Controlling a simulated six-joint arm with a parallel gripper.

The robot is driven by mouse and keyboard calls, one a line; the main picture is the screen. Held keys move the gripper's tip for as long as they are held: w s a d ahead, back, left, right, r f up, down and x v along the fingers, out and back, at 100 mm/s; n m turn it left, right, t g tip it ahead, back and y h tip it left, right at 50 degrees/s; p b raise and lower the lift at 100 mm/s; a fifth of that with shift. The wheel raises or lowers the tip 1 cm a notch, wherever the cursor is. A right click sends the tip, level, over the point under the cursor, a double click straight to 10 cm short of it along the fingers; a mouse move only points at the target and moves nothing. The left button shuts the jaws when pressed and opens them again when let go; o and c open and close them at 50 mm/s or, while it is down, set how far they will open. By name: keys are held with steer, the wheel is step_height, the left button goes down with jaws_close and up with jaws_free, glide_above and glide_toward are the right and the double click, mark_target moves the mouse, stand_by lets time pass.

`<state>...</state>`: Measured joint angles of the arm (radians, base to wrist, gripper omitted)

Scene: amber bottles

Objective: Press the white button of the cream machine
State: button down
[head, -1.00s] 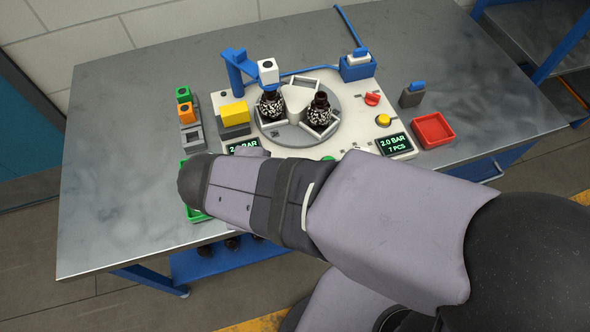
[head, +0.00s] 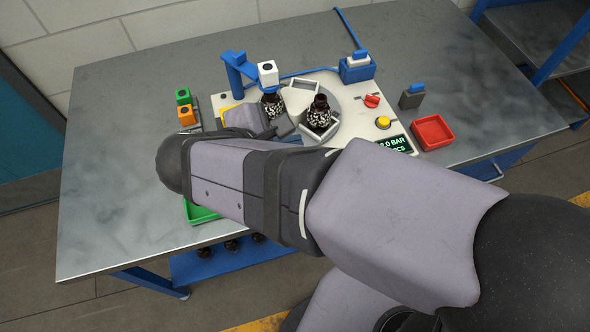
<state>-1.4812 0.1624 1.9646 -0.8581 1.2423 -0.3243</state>
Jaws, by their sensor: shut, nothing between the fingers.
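The cream machine (head: 358,126) stands on the metal table with a round grey turntable (head: 332,94) in its top. Two dark bottles with speckled labels, one left (head: 272,103) and one right (head: 320,113), stand in the turntable's white-walled pockets. I cannot make out a white button; my arm hides the machine's front and left parts. My gripper (head: 283,127) shows only in part, over the machine's left side by the turntable's near left edge. It looks shut and empty; its fingertips are not clear, and I cannot tell whether it touches anything.
A blue post with a white head (head: 267,73) rises behind the left bottle. A red knob (head: 372,101) and yellow button (head: 383,122) sit at the right, near a red tray (head: 433,132). Green (head: 183,96) and orange (head: 186,115) blocks stand left. A green tray (head: 200,213) is partly hidden.

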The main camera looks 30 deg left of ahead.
steer(key=shift+f, duration=0.1)
step_height(320, 180, down, 6)
steer(key=b, duration=0.6)
steer(key=shift+f+b, duration=0.25)
steer(key=shift+b, duration=0.05)
steer(key=shift+f+b, duration=0.6)
steer(key=shift+f, duration=0.45)
steer(key=shift+f+b, duration=0.4)
steer(key=shift+f, duration=0.55)
stand_by(1.5)
steer(key=shift+r, duration=0.2)
steer(key=shift+r+p, duration=0.75)
steer(key=shift+p, duration=0.2)
steer(key=shift+r, duration=0.1)
step_height(320, 180, up, 5)
steer(key=p, duration=0.5)
stand_by(0.7)
